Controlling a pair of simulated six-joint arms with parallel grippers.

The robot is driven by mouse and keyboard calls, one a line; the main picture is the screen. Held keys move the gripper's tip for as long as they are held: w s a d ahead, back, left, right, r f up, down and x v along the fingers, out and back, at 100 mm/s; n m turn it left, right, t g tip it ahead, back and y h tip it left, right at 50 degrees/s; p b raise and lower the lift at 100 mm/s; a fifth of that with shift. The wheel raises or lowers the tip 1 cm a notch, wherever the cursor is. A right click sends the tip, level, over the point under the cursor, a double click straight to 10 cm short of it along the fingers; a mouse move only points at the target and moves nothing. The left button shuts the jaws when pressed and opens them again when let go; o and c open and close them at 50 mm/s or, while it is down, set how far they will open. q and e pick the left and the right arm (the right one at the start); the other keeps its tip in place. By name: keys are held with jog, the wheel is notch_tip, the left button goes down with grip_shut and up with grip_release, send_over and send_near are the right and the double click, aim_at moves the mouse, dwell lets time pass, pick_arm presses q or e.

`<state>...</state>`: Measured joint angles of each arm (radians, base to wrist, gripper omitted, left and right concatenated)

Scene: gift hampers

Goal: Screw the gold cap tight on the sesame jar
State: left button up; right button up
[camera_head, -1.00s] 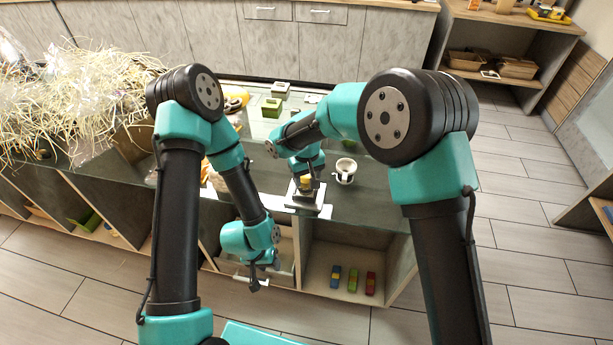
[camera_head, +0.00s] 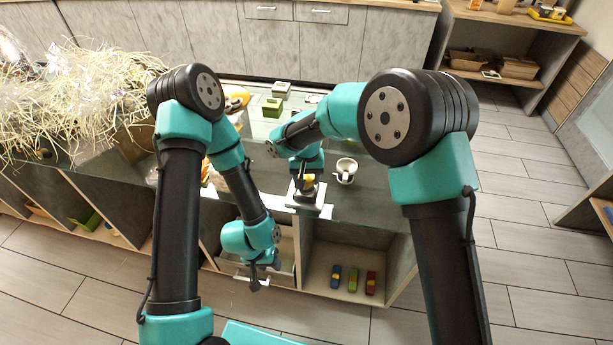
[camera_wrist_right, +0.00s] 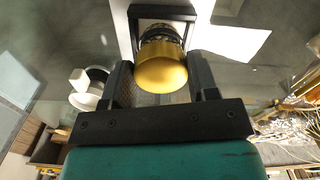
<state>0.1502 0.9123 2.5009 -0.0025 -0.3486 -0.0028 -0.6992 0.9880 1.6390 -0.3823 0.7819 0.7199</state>
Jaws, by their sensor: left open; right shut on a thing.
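The gold cap (camera_wrist_right: 162,68) sits on top of the sesame jar (camera_wrist_right: 160,32), whose dark contents show beyond it in the right wrist view. My right gripper (camera_wrist_right: 160,85) is shut on the gold cap, with one black finger on each side. The jar stands in a holder with a white base (camera_head: 309,201) near the counter's front edge. In the head view my right gripper (camera_head: 306,186) hides most of the jar. My left gripper (camera_head: 262,281) is open and empty, in front of the counter and below its top. Whether the cap is tight cannot be seen.
A white cup-like holder (camera_head: 345,171) stands just right of the jar; it also shows in the right wrist view (camera_wrist_right: 88,90). Green boxes (camera_head: 272,107) lie farther back on the counter (camera_head: 365,210). Straw-like filling (camera_head: 75,95) piles up at the left. Coloured blocks (camera_head: 353,280) lie on the shelf below.

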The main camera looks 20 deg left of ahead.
jog(key=shift+a+m, duration=0.1)
jog(key=shift+m, duration=1.9)
jog(key=o, duration=0.8)
jog(key=n, duration=0.3)
jog(key=shift+n, duration=0.6)
